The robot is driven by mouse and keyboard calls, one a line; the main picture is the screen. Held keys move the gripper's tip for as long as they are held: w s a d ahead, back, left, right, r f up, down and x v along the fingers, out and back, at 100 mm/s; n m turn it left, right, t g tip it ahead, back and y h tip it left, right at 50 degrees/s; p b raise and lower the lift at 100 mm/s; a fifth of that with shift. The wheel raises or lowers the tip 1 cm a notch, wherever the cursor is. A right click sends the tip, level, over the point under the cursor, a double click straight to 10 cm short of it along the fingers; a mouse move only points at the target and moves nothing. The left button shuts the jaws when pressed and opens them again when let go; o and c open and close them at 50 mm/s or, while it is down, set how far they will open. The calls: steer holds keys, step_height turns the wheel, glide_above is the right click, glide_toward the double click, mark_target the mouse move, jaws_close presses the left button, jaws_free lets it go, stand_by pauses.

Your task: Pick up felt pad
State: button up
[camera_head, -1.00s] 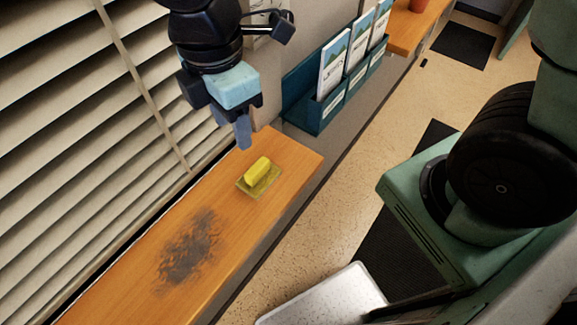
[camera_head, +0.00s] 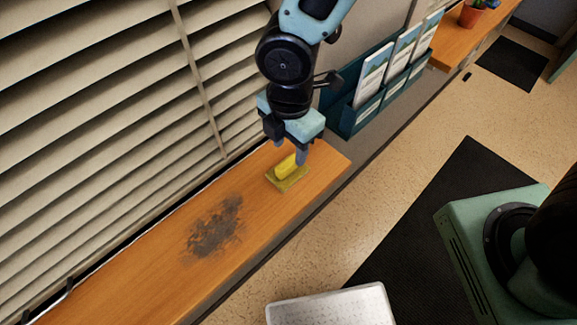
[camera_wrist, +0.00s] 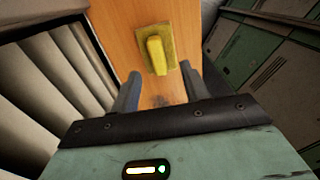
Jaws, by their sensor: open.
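The felt pad (camera_head: 291,181) is a flat olive-yellow square with a bright yellow block-shaped grip (camera_head: 286,167) on top. It lies on the orange wooden sill (camera_head: 325,165) near its far end. My gripper (camera_head: 290,153) is open and points down just above the pad, with its fingers apart. In the wrist view the pad (camera_wrist: 144,50) lies ahead of the fingertips, and its yellow grip (camera_wrist: 156,56) lines up with the gap between the fingers (camera_wrist: 160,75). Nothing is between the fingers; I cannot tell exactly how high they are above the pad.
A dark smudge (camera_head: 215,227) marks the sill nearer to me. Window blinds (camera_head: 100,110) run along its left side. A teal brochure rack (camera_head: 362,118) hangs beyond the sill's far end. A pale tray-like surface (camera_head: 335,306) is at the bottom; floor is to the right.

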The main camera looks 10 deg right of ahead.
mark_target(288, 162)
steer(key=shift+w+a+f+p, duration=0.1)
steer(key=shift+f+p, duration=0.4)
steer(key=shift+f, duration=1.2)
steer(key=shift+a+f+p, duration=0.1)
steer(key=shift+f+p, duration=0.35)
steer(key=shift+f, duration=1.2)
jaws_close()
